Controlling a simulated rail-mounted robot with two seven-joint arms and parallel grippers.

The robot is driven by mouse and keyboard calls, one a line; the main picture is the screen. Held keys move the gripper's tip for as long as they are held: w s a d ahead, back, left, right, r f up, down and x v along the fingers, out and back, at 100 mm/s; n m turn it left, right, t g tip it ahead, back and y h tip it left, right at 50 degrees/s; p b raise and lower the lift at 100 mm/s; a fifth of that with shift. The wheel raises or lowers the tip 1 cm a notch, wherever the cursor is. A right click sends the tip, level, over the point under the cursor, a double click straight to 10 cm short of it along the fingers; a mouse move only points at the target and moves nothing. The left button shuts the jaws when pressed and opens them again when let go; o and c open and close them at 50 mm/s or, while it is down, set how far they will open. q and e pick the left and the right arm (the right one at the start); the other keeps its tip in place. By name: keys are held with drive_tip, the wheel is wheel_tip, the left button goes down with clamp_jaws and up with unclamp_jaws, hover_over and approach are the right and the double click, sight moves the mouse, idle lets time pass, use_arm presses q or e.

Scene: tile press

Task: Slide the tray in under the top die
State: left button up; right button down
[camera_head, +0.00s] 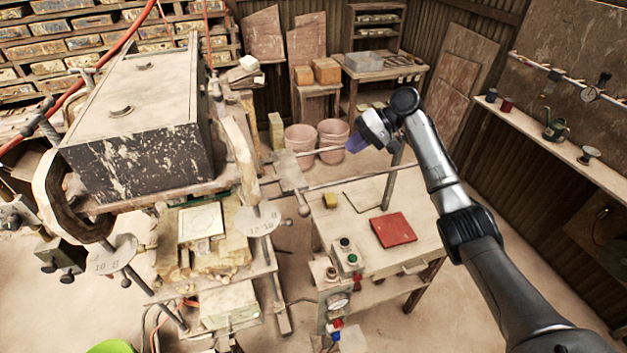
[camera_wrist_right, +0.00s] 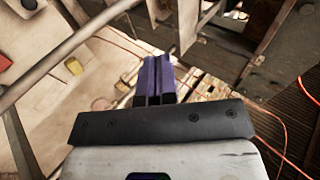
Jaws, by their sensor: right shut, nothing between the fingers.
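The press stands at the left of the head view, with a large speckled dark upper block (camera_head: 135,130) that hides its underside, so I cannot make out the top die. Below and in front of it lies a pale square piece (camera_head: 201,222) on a worn bed; I cannot tell for sure whether this is the tray. My right gripper (camera_head: 353,145), with purple fingers, is shut and empty, right of the press near the end of a thin metal rod (camera_head: 322,151). Its fingers also show in the wrist view (camera_wrist_right: 157,80), touching nothing that I can make out. My left gripper is out of view.
A pale bench (camera_head: 420,248) stands below my right arm, with a red tile (camera_head: 393,230), a yellow block (camera_head: 330,200) and a button box (camera_head: 347,257) on it. A second rod runs over it. Pink buckets (camera_head: 300,143) stand behind. A shelf (camera_head: 560,140) lines the right wall.

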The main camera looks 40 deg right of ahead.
sight(307, 189)
drive_tip(key=shift+s+a+f+n+g, duration=0.15)
drive_tip(key=shift+s+g, duration=0.15)
drive_tip(key=shift+s, duration=0.15)
drive_tip(key=shift+s+a+r+n+g, duration=0.15)
drive_tip(key=shift+s+g, duration=0.15)
drive_tip(key=shift+s, duration=0.15)
drive_tip(key=shift+s+a+f, duration=0.1)
drive_tip(key=shift+a+f, duration=0.05)
drive_tip(key=shift+f, duration=0.15)
drive_tip(key=p+x, duration=0.3)
drive_tip(key=x, duration=0.6)
drive_tip(key=shift+s+a+f, duration=0.1)
drive_tip(key=shift+a, duration=0.25)
drive_tip(key=shift+w+a+p, duration=0.2)
drive_tip(key=shift+a+p, duration=0.05)
drive_tip(key=shift+a, duration=0.25)
drive_tip(key=shift+w+a+p, duration=0.2)
drive_tip(key=shift+a, duration=0.3)
drive_tip(key=shift+w+a+f, duration=0.1)
drive_tip(key=shift+w+a, duration=0.25)
drive_tip(key=shift+a, duration=0.45)
